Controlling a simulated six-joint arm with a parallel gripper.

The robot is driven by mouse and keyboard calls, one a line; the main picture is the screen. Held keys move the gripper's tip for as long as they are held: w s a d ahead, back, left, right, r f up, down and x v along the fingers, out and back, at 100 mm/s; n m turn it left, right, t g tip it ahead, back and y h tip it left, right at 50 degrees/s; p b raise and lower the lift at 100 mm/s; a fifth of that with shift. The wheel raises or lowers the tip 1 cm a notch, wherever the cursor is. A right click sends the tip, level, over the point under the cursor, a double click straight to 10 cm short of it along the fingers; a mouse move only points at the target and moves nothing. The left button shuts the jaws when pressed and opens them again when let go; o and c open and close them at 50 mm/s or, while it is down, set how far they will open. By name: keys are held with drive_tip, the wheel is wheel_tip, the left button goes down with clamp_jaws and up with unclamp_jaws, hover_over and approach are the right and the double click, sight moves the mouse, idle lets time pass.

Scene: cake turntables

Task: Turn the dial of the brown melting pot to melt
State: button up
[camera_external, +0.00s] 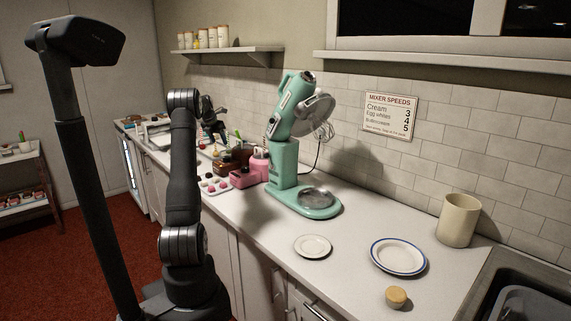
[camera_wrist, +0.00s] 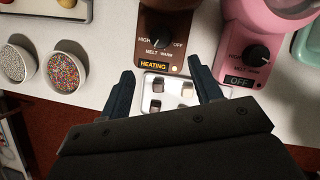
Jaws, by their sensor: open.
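The brown melting pot (camera_wrist: 190,17) is at the top middle of the wrist view, its front facing me. Its black dial (camera_wrist: 161,27) has the marks HIGH, MELT, WARM and OFF around it. The dial's pointer is too small to read surely. The lit orange display (camera_wrist: 154,65) below it reads HEATING. My gripper (camera_wrist: 163,87) is open and empty, its two fingers apart in front of the pot, below the display and not touching the dial. In the external view the brown pot (camera_external: 222,166) stands on the counter, partly hidden.
A pink melting pot (camera_wrist: 262,32) stands close on the right, its display reading OFF. A white tray with chocolate pieces (camera_wrist: 170,92) lies between my fingers' view. Two bowls of sprinkles (camera_wrist: 63,72) are at left. A mint mixer (camera_external: 285,165) stands right of the pots.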

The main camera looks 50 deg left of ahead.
wheel_tip(320, 180, up, 7)
drive_tip(key=s+d+m, duration=0.2)
drive_tip(key=m, duration=2)
drive_tip(key=s+x, duration=0.1)
drive_tip(key=x, duration=0.9)
drive_tip(key=w+d+v, duration=0.1)
drive_tip(key=v, duration=0.9)
drive_tip(key=w+d+f+m+t+h, duration=0.1)
drive_tip(key=d+h, duration=0.4)
drive_tip(key=d, duration=0.7)
drive_tip(key=w+d+f+m+t+h, duration=0.2)
drive_tip(key=d+m+h, duration=0.3)
drive_tip(key=d, duration=0.7)
drive_tip(key=shift+w+d+f+h, duration=0.35)
drive_tip(key=shift+w+f+h, duration=0.2)
drive_tip(key=shift+f, duration=0.35)
drive_tip(key=shift+a, duration=0.1)
